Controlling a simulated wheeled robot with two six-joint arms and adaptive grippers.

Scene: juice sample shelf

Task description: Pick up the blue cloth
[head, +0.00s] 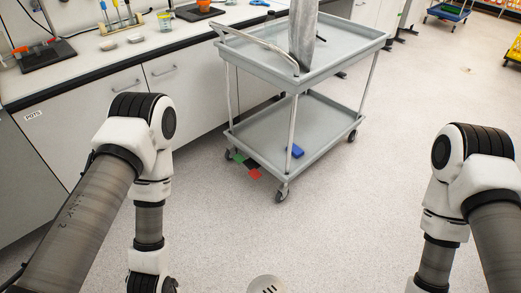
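A small blue item (294,151), which may be the blue cloth, lies on the lower shelf of the grey cart (265,128), near its front edge beside a corner post. It is too small to tell whether it is cloth. My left arm comes down at the left and my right arm at the right. Both run out of the bottom of the head view, so their grippers are out of sight. Both arms are well apart from the cart.
Green, black and red flat pieces (254,174) lie on the floor by the cart's wheels. A tall grey object (303,35) stands on the cart's top shelf. A white counter (130,60) with tools runs along the left. The floor between my arms and the cart is clear.

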